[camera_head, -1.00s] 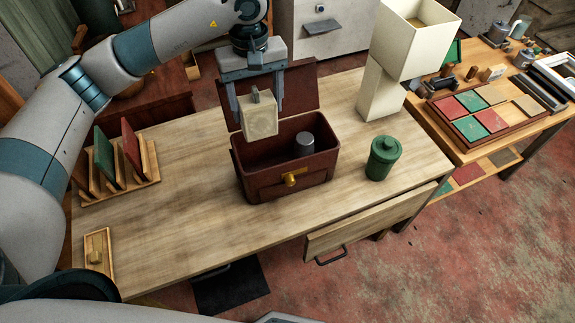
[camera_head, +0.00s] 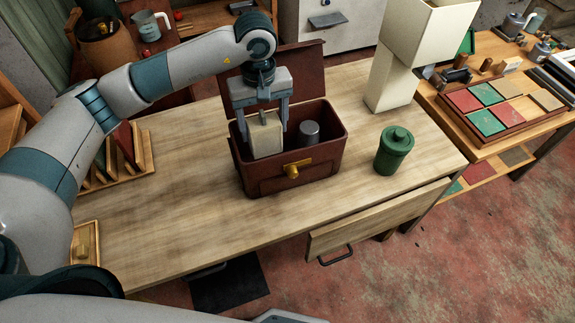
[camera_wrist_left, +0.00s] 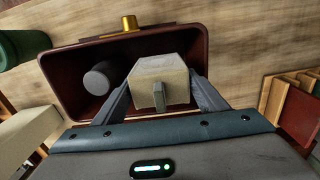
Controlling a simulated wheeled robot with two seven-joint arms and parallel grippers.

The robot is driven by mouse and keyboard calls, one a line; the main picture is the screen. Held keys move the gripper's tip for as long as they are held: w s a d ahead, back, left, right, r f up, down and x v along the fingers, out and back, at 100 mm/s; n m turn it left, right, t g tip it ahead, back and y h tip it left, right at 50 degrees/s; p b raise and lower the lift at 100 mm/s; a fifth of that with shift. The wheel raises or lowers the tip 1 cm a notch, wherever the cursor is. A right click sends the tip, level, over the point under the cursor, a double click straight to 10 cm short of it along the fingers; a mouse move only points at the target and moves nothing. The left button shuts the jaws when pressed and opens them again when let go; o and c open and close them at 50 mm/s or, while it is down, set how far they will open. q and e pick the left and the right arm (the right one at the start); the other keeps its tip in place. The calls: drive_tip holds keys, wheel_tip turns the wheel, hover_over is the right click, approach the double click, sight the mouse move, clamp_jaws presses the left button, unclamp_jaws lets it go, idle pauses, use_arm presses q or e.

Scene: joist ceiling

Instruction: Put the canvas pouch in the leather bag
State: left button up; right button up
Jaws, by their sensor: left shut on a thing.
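The leather bag (camera_head: 262,179) is dark red-brown with a brass clasp, and stands open on the wooden table with its lid raised at the back. The canvas pouch (camera_head: 266,140) is a cream block with a small grey tab on top. My left gripper (camera_head: 264,122) points down and is shut on the pouch, holding it partly inside the left part of the bag's opening. The pouch also shows between the fingers in the left wrist view (camera_wrist_left: 158,75). Its underside is hidden by the bag's front wall. My right gripper is not in view.
A grey cylinder (camera_head: 309,131) stands inside the bag, right of the pouch. A green lidded jar (camera_head: 393,152) and a cream lamp (camera_head: 392,80) stand to the right. A rack of panels is at left.

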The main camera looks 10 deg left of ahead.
sight(266, 151)
use_arm(q)
wheel_tip(266, 151, down, 6)
drive_tip(key=shift+r+p, duration=0.25)
drive_tip(key=shift+p, duration=0.95)
drive_tip(key=shift+f, duration=0.35)
wheel_tip(266, 151, down, 2)
drive_tip(key=shift+f+p, duration=0.25)
drive_tip(key=shift+p, duration=0.4)
drive_tip(key=shift+f, duration=0.6)
